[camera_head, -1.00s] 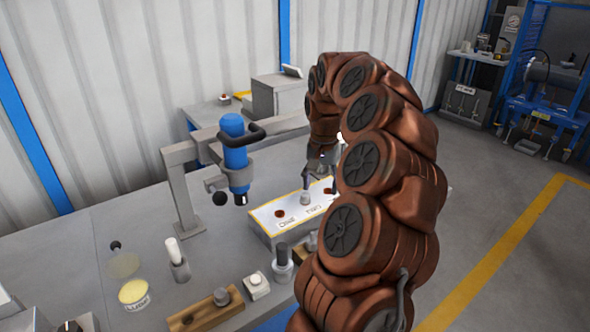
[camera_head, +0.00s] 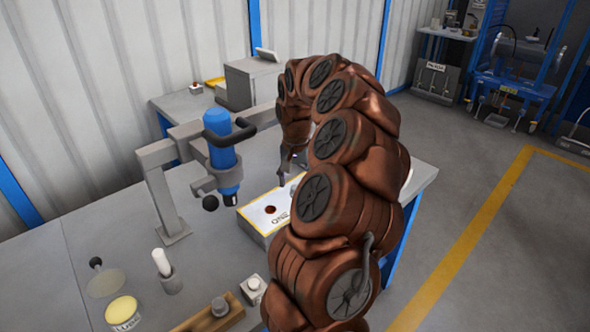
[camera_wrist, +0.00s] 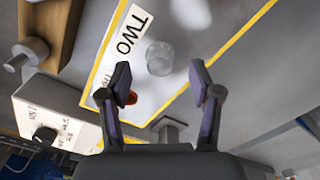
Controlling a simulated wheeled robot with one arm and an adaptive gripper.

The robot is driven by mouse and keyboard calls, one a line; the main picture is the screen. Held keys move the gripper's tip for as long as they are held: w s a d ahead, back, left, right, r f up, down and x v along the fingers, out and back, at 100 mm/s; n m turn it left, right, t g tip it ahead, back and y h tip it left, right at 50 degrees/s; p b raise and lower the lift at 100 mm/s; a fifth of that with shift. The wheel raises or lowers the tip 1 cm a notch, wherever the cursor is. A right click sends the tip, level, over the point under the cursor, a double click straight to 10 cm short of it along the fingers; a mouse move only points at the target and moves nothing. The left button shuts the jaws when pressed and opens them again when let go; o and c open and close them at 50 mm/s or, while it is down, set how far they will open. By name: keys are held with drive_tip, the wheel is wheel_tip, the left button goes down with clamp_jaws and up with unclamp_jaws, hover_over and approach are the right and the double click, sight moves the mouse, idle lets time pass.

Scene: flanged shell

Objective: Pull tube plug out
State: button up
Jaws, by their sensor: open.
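A white-topped box with yellow edging (camera_head: 250,216) stands on the bench, partly hidden behind my arm. One dark red round spot shows on it beside the label ONE. In the wrist view, the box top (camera_wrist: 118,66) carries the label TWO, with a pale, translucent round plug (camera_wrist: 159,58) beside it. My gripper (camera_wrist: 161,78) is open, with a finger on each side of the plug's line and the plug just beyond the fingertips. I cannot tell any contact. A reddish spot (camera_wrist: 131,98) shows beside the left finger. In the head view, my arm hides most of the gripper.
A blue tool (camera_head: 222,152) in a grey stand is left of the box. A white-topped holder (camera_head: 166,270), a yellow-lidded tub (camera_head: 122,312) and a wooden block with a grey peg (camera_head: 220,308) stand in front. The bench's right end (camera_head: 425,178) is clear.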

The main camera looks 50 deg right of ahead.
sight(296, 186)
drive_tip(key=shift+f, duration=1.2)
drive_tip(key=shift+c, duration=0.2)
clamp_jaws()
drive_tip(key=shift+r, duration=0.2)
drive_tip(key=shift+r+p, duration=0.45)
drive_tip(key=shift+r, duration=2.4)
